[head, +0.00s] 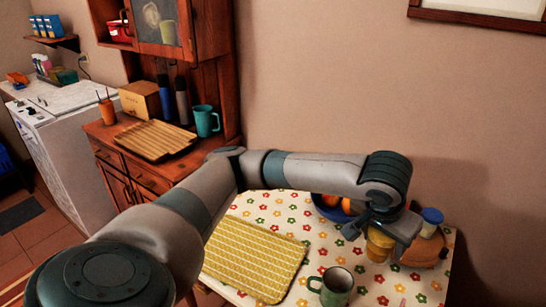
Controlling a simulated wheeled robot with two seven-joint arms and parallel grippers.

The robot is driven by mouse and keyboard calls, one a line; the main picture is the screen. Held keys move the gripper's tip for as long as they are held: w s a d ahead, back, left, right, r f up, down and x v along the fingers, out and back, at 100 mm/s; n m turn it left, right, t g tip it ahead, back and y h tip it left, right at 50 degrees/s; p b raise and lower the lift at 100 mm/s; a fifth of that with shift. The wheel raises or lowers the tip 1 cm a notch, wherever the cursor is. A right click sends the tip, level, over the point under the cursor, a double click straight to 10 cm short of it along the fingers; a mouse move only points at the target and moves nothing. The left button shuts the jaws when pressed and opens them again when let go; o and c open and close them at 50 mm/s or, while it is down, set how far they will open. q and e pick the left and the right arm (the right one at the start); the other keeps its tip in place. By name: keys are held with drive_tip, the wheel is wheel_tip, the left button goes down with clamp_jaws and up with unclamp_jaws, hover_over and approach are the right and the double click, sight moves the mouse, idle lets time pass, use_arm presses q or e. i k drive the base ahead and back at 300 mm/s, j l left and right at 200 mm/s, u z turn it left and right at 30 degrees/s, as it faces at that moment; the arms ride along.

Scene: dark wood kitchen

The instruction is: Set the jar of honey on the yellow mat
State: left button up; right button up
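The yellow mat (252,258), with a pale pattern, lies flat on the flowered tablecloth, and its visible surface is bare. My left arm reaches across from the left, above the table. My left gripper (380,238) points down to the right of the mat, with its fingers around an amber jar (380,247) that looks like the jar of honey. The fingers appear closed on its sides. The gripper hides the jar's top, and I cannot tell whether its base touches the table. My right gripper is not in view.
A green mug (337,287) stands between the mat and the jar, near the front. A blue bowl with orange fruit (332,208) is behind, partly hidden by my arm.

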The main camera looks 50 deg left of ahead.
sight(258, 258)
drive_tip(key=j+u, duration=0.15)
drive_tip(key=u, duration=0.25)
drive_tip(key=j+u, duration=0.1)
drive_tip(key=u, duration=0.25)
drive_tip(key=i+u, duration=0.1)
drive_tip(key=u, duration=0.3)
